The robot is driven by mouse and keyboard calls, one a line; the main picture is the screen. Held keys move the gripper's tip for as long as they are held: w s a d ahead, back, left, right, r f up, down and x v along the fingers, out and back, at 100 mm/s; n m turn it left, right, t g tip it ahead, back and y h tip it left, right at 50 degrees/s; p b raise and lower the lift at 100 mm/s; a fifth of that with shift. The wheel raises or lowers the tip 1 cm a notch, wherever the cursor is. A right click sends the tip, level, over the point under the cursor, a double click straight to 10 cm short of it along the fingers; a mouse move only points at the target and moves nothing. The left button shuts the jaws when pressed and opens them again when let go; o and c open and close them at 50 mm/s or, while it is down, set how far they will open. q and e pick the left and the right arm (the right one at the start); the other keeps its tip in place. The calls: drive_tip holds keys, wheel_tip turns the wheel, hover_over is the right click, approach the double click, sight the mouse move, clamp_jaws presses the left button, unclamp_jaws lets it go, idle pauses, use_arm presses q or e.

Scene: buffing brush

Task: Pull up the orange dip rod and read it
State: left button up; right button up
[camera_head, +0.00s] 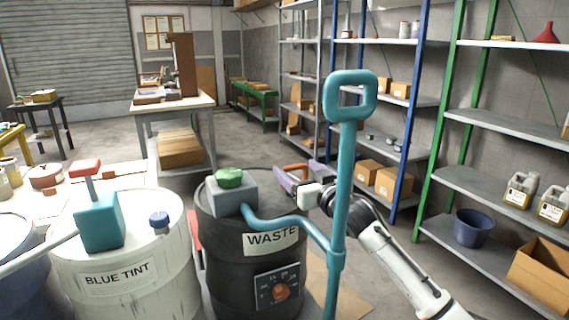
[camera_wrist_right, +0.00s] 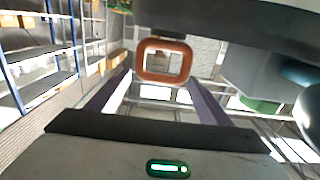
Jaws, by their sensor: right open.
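The orange dip rod shows as a rounded orange loop handle (camera_head: 291,168) at the back right of the black WASTE drum (camera_head: 232,258). In the right wrist view the orange loop (camera_wrist_right: 165,77) is ahead, between and just beyond the purple fingertips. My right gripper (camera_head: 287,181) is open, with its purple fingers close to the loop; contact cannot be told. The rod's lower part is hidden, and no scale on it is readable. My left gripper is not in view.
A teal pump pipe with a tall loop handle (camera_head: 351,95) stands in front of my right arm. A green cap (camera_head: 229,178) sits on a grey block on the WASTE drum. The BLUE TINT drum (camera_head: 120,290) stands left. Shelves (camera_head: 480,185) line the right.

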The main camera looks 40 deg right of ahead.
drive_tip(key=x, duration=0.6)
drive_tip(key=shift+w, duration=0.25)
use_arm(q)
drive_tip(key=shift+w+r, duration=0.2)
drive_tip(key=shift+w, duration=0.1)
use_arm(e)
drive_tip(key=shift+a, duration=0.1)
